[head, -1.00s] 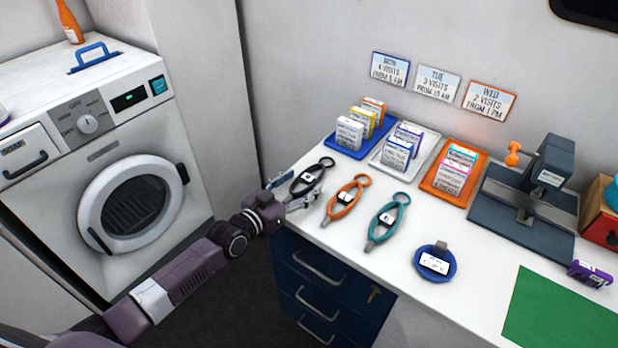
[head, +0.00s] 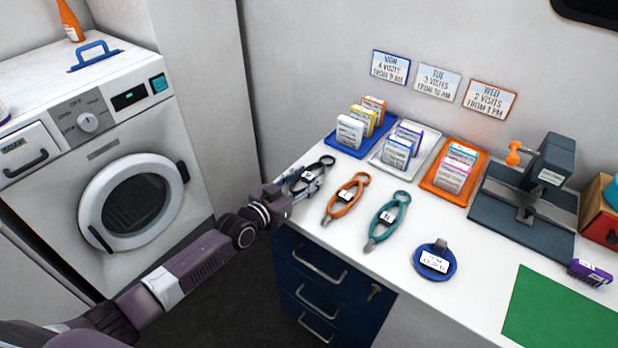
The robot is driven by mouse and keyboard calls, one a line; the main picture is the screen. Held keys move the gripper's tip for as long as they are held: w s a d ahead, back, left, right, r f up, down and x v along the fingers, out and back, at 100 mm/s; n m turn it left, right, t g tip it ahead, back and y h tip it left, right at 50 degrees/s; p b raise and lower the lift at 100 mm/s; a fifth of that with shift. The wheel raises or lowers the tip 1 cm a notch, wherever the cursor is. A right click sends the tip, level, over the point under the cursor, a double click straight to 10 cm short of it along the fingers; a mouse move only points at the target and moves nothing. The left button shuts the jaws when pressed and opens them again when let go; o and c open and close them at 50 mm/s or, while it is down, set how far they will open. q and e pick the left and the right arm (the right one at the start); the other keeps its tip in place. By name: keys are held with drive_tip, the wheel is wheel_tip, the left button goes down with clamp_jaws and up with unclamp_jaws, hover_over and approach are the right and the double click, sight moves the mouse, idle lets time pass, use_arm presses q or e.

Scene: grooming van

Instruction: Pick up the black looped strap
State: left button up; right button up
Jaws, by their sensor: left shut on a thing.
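The black looped strap (head: 323,164) lies at the left end of the white counter, with a small white label on it. My left gripper (head: 304,180) reaches in from the left over the counter's edge and is shut on the strap. Its fingers cover part of the strap's near portion. The strap's far loop shows beyond the fingers. I cannot tell whether the strap is clear of the counter. My right gripper is out of view.
An orange strap (head: 347,197) and a teal strap (head: 389,218) lie just right. Blue (head: 345,148), white (head: 377,157) and orange (head: 431,182) trays with small boxes stand behind. A washing machine (head: 60,139) stands left.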

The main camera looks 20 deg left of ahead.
sight(306, 178)
use_arm(q)
drive_tip(key=shift+r, duration=0.1)
wheel_tip(306, 178, up, 20)
idle(0.5)
idle(0.5)
